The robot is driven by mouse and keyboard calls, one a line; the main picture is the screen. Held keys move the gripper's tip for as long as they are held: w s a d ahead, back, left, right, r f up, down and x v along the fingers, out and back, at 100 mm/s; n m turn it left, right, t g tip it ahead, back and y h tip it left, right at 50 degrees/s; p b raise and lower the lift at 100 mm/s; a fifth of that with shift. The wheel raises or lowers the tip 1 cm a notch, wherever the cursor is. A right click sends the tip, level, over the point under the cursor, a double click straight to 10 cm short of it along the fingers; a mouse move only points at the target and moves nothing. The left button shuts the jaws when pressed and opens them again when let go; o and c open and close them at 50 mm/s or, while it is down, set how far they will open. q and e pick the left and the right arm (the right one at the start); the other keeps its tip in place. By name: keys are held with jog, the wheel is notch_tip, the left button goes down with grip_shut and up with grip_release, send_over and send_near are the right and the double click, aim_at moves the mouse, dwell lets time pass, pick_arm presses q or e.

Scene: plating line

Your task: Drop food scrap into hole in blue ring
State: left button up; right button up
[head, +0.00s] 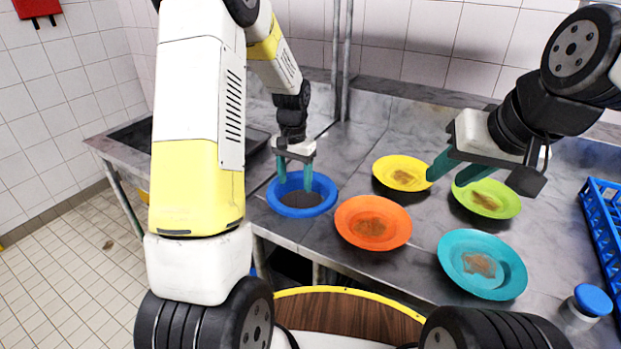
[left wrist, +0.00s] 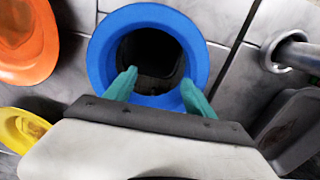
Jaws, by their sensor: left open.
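The blue ring (head: 321,186) lies on the steel counter, around a dark hole (head: 300,199). In the left wrist view the blue ring (left wrist: 100,55) faces me, its hole (left wrist: 150,50) dark inside. My left gripper (head: 294,184) is open over the ring, its two teal fingers (left wrist: 158,78) apart with nothing seen between them. Brown scraps lie on the orange plate (head: 350,229), yellow plate (head: 388,165), green plate (head: 512,205) and turquoise plate (head: 459,258). My right gripper (head: 445,180) has its fingers apart above the yellow and green plates, with no scrap seen in it.
A blue rack (head: 600,216) stands at the right edge, near a blue-lidded jar (head: 592,299). A steel pipe (head: 346,50) rises behind the ring. A sink (head: 132,138) is at the left, and the counter's front edge is close to the ring.

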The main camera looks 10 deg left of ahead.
pick_arm(q)
jog(key=s+r+n+t+h, duration=0.1)
jog(key=s+r, duration=0.4)
jog(key=r, duration=0.4)
jog(key=s+r+t, duration=0.2)
jog(key=s+r, duration=0.3)
jog(key=r, duration=0.4)
jog(key=s+d+r+n+t, duration=0.1)
jog(key=s+r, duration=0.1)
jog(key=s, duration=0.5)
jog(key=s+d+r+n+t+h, duration=0.1)
jog(key=s+r+t, duration=0.1)
jog(key=s, duration=0.5)
jog(key=shift+s+d+r, duration=0.15)
jog(key=shift+d+r, duration=0.05)
